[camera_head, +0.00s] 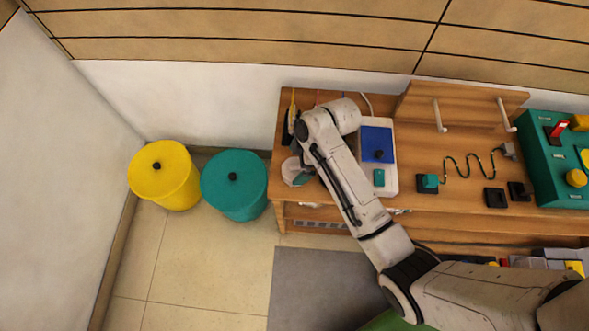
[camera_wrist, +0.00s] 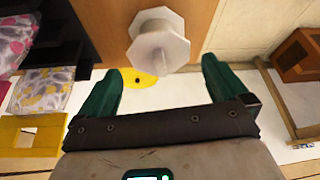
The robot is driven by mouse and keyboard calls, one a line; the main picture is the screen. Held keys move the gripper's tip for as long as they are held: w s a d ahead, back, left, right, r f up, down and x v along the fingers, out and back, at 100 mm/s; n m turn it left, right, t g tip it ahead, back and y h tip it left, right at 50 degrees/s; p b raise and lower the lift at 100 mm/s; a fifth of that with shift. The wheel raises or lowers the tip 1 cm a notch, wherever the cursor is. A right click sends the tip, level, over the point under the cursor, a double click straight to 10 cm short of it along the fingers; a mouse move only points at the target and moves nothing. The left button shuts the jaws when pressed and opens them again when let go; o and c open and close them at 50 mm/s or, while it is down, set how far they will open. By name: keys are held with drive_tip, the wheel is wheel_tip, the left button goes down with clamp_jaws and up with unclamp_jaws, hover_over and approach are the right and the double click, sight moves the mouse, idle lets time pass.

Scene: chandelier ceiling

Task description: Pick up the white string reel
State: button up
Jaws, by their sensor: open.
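The white string reel (camera_wrist: 158,40) has octagonal flanges and stands on the wooden bench top in the wrist view, just beyond my fingertips. In the head view the white reel (camera_head: 296,171) is near the left end of the bench, partly hidden by my arm. My gripper (camera_wrist: 158,78) is open, with one green finger on each side and nothing between them. The reel lies roughly centred ahead of the gap, apart from both fingers. In the head view my arm hides most of the gripper.
The wooden bench (camera_head: 459,200) carries a white board with a blue panel (camera_head: 377,142) right of my arm, and a green box (camera_head: 555,185) farther right. A yellow bin (camera_head: 163,176) and a teal bin (camera_head: 235,185) stand on the floor left of the bench.

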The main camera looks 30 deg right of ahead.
sight(295, 171)
drive_tip(key=shift+x, duration=1.45)
drive_tip(key=shift+c, duration=0.2)
drive_tip(key=c, duration=0.8)
drive_tip(key=shift+r, duration=0.1)
